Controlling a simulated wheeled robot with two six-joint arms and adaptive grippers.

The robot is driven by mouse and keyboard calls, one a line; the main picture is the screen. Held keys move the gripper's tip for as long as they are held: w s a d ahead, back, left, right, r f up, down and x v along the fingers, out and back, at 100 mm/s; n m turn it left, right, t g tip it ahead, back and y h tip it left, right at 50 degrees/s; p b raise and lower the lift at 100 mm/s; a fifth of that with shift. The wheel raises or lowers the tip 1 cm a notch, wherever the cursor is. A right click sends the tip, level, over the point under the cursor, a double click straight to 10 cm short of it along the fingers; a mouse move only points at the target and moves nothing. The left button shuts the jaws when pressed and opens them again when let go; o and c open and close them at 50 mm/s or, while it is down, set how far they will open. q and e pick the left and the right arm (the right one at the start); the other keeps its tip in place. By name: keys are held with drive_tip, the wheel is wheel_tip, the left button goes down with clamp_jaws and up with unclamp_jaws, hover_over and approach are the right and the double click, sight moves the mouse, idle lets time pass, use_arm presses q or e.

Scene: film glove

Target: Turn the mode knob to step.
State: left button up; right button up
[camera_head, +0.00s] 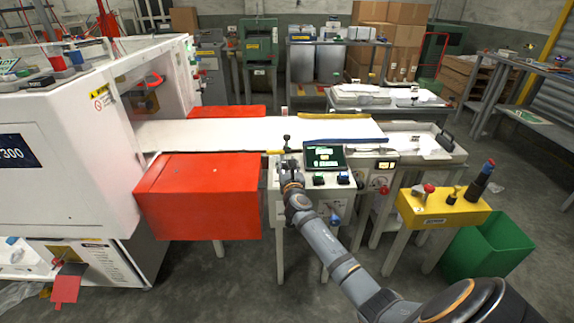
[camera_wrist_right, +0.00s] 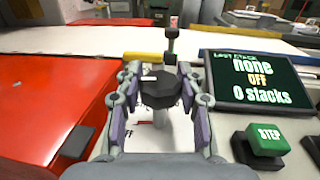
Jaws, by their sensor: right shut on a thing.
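The black mode knob (camera_wrist_right: 160,90) sits on the white control panel, with a small white mark on its top, left of centre. My right gripper (camera_wrist_right: 158,76) is shut on the knob, one finger on each side. In the head view my right gripper (camera_head: 289,172) is at the panel's left end and hides the knob. A dark screen (camera_wrist_right: 255,80) right of the knob reads "LAST STACK none OFF 0 stacks"; it also shows in the head view (camera_head: 325,157). The panel lettering below the knob is mostly hidden by my fingers. My left gripper is out of view.
A green STEP button (camera_wrist_right: 266,139) is right of my gripper. A small black lever (camera_wrist_right: 171,42) stands behind the knob. A red guard (camera_head: 200,195) is close on the left. A white conveyor (camera_head: 240,133) runs behind. A yellow box (camera_head: 440,207) is to the right.

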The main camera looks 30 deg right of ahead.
drive_tip(key=shift+f+m+g+h, duration=0.15)
drive_tip(key=shift+m+g+h, duration=0.15)
drive_tip(key=shift+h, duration=0.1)
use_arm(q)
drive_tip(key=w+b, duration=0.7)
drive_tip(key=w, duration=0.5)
use_arm(e)
drive_tip(key=m+g+h, duration=0.8)
drive_tip(key=g, duration=0.1)
drive_tip(key=shift+f, duration=0.1)
drive_tip(key=shift+m+g+h+b, duration=0.5)
drive_tip(key=shift+m+g+b, duration=0.3)
drive_tip(key=shift+g+b, duration=0.4)
drive_tip(key=shift+m+g+b, duration=0.6)
drive_tip(key=shift+g+b, duration=0.3)
drive_tip(key=shift+b, duration=0.1)
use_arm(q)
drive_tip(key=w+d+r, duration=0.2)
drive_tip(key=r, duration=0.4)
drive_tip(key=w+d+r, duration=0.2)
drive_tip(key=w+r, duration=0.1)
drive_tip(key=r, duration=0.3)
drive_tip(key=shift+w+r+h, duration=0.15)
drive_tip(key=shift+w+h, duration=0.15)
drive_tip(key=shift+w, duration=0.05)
use_arm(e)
drive_tip(key=shift+s, duration=0.1)
drive_tip(key=o, duration=1.2)
drive_tip(key=shift+r, duration=0.2)
